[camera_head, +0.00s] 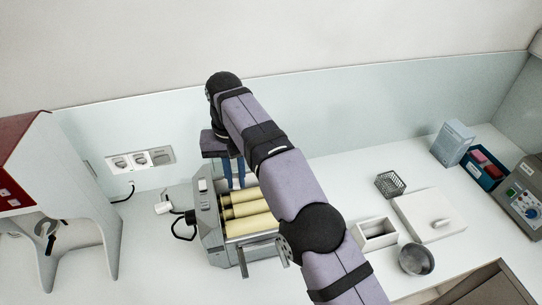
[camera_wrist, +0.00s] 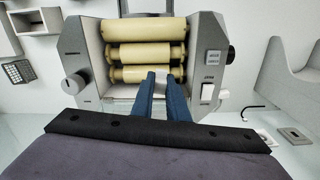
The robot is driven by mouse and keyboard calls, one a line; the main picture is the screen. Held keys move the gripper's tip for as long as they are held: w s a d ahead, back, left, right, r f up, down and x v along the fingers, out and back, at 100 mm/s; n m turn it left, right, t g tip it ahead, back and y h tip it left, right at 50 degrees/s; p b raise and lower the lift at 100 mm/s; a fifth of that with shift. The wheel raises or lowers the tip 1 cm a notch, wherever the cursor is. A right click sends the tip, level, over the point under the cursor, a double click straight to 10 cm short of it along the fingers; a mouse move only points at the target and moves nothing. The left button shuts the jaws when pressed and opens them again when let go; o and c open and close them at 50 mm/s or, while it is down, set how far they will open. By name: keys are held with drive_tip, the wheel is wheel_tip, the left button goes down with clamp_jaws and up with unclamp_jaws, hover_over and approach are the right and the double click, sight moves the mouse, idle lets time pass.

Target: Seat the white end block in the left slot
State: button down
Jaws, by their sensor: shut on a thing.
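The mill (camera_head: 209,230) stands on the white bench with several cream rollers (camera_head: 248,208) between its grey side walls. In the wrist view, the rollers (camera_wrist: 146,53) lie just beyond my fingertips. My gripper (camera_head: 234,186) points down over the mill's back end, with its blue fingers close together. In the wrist view my gripper (camera_wrist: 160,80) is shut on a small pale piece (camera_wrist: 160,76), likely the white end block, mostly hidden between the fingers. It appears near the end roller; I cannot tell whether it touches anything. The left slot cannot be made out.
A red-and-white housing (camera_head: 62,200) stands at left, with wall sockets (camera_head: 140,159) behind. At right are an open white box (camera_head: 376,236), a metal bowl (camera_head: 416,260), a wire basket (camera_head: 390,184) and a white slab (camera_head: 428,215). My arm crosses above the mill's right side.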

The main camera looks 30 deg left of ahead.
sight(228, 205)
drive_tip(key=shift+s+a+f+n+p, duration=0.3)
drive_tip(key=shift+s+a+n, duration=0.15)
drive_tip(key=shift+s+a, duration=0.15)
drive_tip(key=shift+s+a+f+n+p, duration=0.25)
drive_tip(key=shift+s+a+n, duration=0.2)
drive_tip(key=shift+s, duration=0.2)
drive_tip(key=shift+f, duration=0.15)
drive_tip(key=shift+f, duration=0.1)
drive_tip(key=shift+f, duration=1.45)
drive_tip(key=shift+d+f, duration=0.15)
drive_tip(key=shift+f, duration=0.65)
idle(0.9)
drive_tip(key=c, duration=1.6)
unclamp_jaws()
drive_tip(key=shift+c, duration=0.2)
drive_tip(key=shift+d, duration=0.1)
drive_tip(key=shift+s+f, duration=0.1)
